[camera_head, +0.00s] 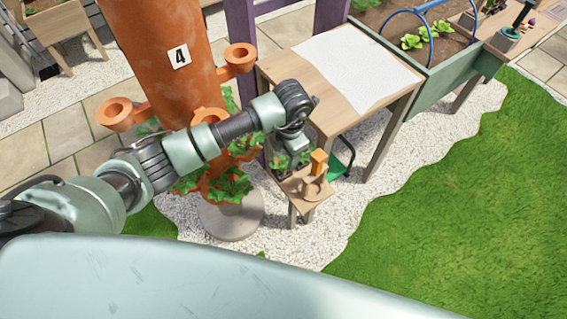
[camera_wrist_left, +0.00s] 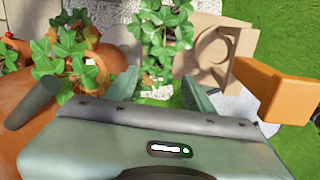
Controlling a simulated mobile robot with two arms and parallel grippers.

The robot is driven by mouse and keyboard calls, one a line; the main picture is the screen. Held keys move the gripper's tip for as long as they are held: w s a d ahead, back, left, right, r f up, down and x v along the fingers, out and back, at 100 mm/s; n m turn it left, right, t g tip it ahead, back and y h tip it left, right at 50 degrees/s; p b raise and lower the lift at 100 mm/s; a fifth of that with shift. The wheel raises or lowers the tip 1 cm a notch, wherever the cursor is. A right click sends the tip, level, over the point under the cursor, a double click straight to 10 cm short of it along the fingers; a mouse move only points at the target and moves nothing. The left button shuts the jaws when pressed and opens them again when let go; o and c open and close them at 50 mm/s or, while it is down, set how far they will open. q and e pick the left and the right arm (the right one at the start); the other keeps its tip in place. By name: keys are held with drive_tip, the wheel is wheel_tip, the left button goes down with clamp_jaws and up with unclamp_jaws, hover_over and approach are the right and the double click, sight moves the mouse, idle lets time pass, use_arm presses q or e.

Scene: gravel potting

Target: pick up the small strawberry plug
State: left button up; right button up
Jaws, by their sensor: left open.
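My left gripper (camera_head: 291,163) reaches down over a small wooden stand (camera_head: 297,184) beside the terracotta tower. Green leafy plants (camera_head: 279,163) show right at its fingers, on or just above the stand. In the left wrist view, the open fingers of my left gripper (camera_wrist_left: 160,90) have a clump of green leaves (camera_wrist_left: 162,40) ahead of and between them. The fingers look apart from a firm hold. The plug's root part is hidden under the leaves and the gripper, and I cannot tell which leaves belong to the small plug. My right gripper is not in view.
An orange block (camera_head: 319,157) stands on the stand, close to the gripper; it also shows at right in the wrist view (camera_wrist_left: 268,92). The terracotta tower (camera_head: 165,50) with planted cups is left. A wooden table (camera_head: 290,75) with a white sheet (camera_head: 355,70) stands behind. Grass lies right.

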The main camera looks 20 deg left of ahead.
sight(282, 164)
use_arm(q)
wheel_tip(282, 164, down, 2)
drive_tip(key=shift+s+a, duration=0.15)
drive_tip(key=shift+a+f+p, duration=0.2)
drive_tip(key=shift+f+p, duration=0.25)
drive_tip(key=shift+f, duration=0.3)
wheel_tip(282, 164, down, 3)
drive_tip(key=shift+a+r, duration=0.15)
drive_tip(key=shift+r, duration=0.05)
drive_tip(key=c, duration=0.7)
drive_tip(key=shift+c, duration=0.5)
use_arm(e)
drive_tip(key=shift+s+r, duration=0.4)
drive_tip(key=shift+s, duration=0.4)
